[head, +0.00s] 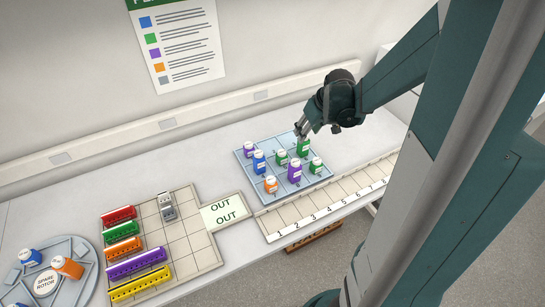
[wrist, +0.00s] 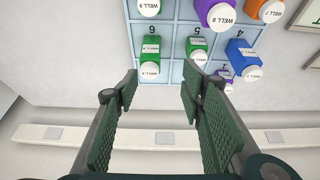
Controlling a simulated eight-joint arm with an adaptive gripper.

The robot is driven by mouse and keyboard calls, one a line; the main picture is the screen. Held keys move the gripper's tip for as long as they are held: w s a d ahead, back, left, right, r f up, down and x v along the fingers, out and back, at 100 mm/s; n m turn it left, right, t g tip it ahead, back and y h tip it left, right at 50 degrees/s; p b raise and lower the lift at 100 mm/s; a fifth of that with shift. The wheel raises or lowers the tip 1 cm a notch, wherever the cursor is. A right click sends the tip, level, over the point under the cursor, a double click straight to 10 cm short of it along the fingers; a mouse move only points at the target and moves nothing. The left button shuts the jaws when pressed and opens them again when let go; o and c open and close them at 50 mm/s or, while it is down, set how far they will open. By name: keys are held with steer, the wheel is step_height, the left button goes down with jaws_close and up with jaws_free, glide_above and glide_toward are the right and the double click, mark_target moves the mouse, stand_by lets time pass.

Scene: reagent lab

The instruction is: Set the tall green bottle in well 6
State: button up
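The tall green bottle (head: 303,148) stands upright at the back right of the blue-grey tray (head: 326,174). In the wrist view the tall green bottle (wrist: 150,50) has a white labelled cap and stands in a cell beside a printed 6. My gripper (head: 302,130) is just above and behind it in the head view. In the wrist view my gripper (wrist: 160,90) is open and empty, and the bottle's cap lies just beyond the gap between its fingertips. A row of numbered slots (head: 295,211) runs along the front of the tray; slot 6 looks empty.
Other bottles share the tray: shorter green ones (head: 281,157) (head: 316,166), purple (head: 294,171), blue (head: 259,162) and orange (head: 270,185). Left are a gridded board (head: 187,239) with coloured racks, an OUT plate (head: 224,211) and a round rotor (head: 47,282). A wall rail (head: 190,110) runs behind.

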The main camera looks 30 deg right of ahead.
steer(key=s+a+r+t, duration=0.1)
steer(key=s+a+r, duration=0.4)
steer(key=a, duration=0.4)
steer(key=s+a+r, duration=0.5)
steer(key=s+a, duration=0.3)
steer(key=a, duration=0.1)
steer(key=s+a+r+t, duration=0.1)
steer(key=s+a+r, duration=0.4)
steer(key=a, duration=0.4)
steer(key=shift+s+a+r+t, duration=0.2)
steer(key=shift+s+r+t, duration=0.15)
steer(key=shift+s, duration=0.3)
steer(key=shift+f, duration=0.1)
step_height(320, 180, down, 9)
steer(key=b, duration=0.9)
